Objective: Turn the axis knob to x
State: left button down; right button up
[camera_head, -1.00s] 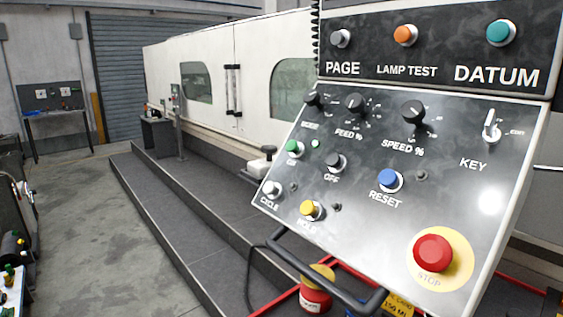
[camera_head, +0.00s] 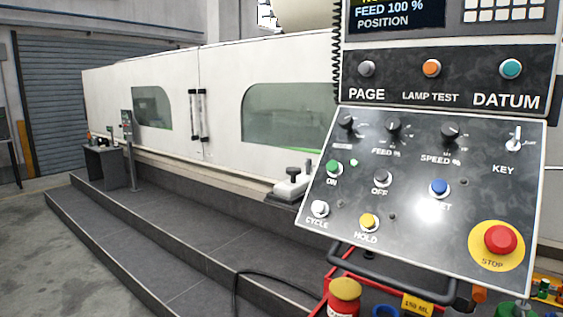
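The sloped control panel (camera_head: 420,205) stands at the right. Three black rotary knobs sit along its top row: a left knob (camera_head: 346,122), a FEED % knob (camera_head: 393,126) and a SPEED % knob (camera_head: 451,132). The left knob's label is too small to read, so I cannot confirm that it is the axis knob or which setting it points to. The screen (camera_head: 395,16) above reads "FEED 100 %" and "POSITION". Neither of my grippers shows.
A KEY switch (camera_head: 514,140), a red STOP button (camera_head: 501,240) and several coloured buttons share the panel. A black handle bar (camera_head: 390,279) runs below it. Dark steps (camera_head: 150,235) line the white machine (camera_head: 220,90). Grey floor at the lower left is open.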

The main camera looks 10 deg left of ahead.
aim_at(308, 162)
jog(key=j, duration=0.15)
jog(key=i+j+z, duration=0.1)
jog(key=i+j, duration=0.15)
jog(key=i+j+z, duration=0.1)
jog(key=i+j, duration=0.15)
jog(key=j, duration=0.15)
jog(key=i+j+z, duration=0.1)
jog(key=j, duration=0.25)
jog(key=i+j+z, duration=0.1)
jog(key=i+j, duration=0.2)
jog(key=i+j+z, duration=0.1)
jog(key=j, duration=0.4)
jog(key=i, duration=0.1)
